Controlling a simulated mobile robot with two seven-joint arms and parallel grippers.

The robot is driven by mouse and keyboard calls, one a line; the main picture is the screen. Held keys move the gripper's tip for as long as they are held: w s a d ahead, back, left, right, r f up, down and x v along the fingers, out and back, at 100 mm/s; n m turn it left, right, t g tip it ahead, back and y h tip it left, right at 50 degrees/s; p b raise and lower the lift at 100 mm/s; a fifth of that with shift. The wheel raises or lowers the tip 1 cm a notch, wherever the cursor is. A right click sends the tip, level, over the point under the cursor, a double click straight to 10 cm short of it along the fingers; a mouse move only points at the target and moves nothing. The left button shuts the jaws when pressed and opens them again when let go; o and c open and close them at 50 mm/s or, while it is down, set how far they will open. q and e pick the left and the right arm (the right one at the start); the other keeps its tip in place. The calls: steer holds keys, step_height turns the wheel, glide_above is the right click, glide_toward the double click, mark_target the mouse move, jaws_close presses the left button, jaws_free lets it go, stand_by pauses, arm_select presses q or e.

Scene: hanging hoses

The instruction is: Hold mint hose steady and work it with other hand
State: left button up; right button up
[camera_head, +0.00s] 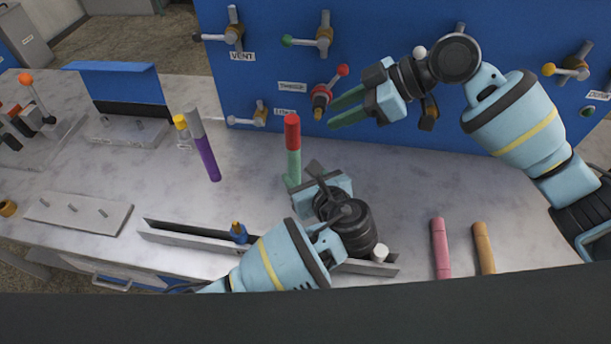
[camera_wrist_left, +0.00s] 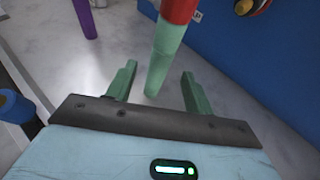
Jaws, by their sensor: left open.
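The mint hose (camera_head: 294,163) has a red upper end (camera_head: 292,130) and stands nearly upright in front of the blue panel. My left gripper (camera_head: 302,177) is low at the hose, its jaws open. In the left wrist view the mint hose (camera_wrist_left: 165,55) shows between the two green fingers of my left gripper (camera_wrist_left: 158,70), with a gap on either side. The gripper partly hides the hose's lower part in the head view. My right gripper (camera_head: 332,113) is in front of the panel, up and right of the red end, its green fingers apart and empty.
A purple hose (camera_head: 207,158) with a grey end stands to the left. A pink hose (camera_head: 440,248) and an orange one (camera_head: 484,247) lie at the right. A grey rail (camera_head: 180,236) runs along the front. Valves (camera_head: 325,40) stick out from the panel (camera_head: 270,60).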

mark_target(291, 120)
arm_select(q)
steer(key=shift+x, duration=3.45)
steer(key=shift+c, duration=0.4)
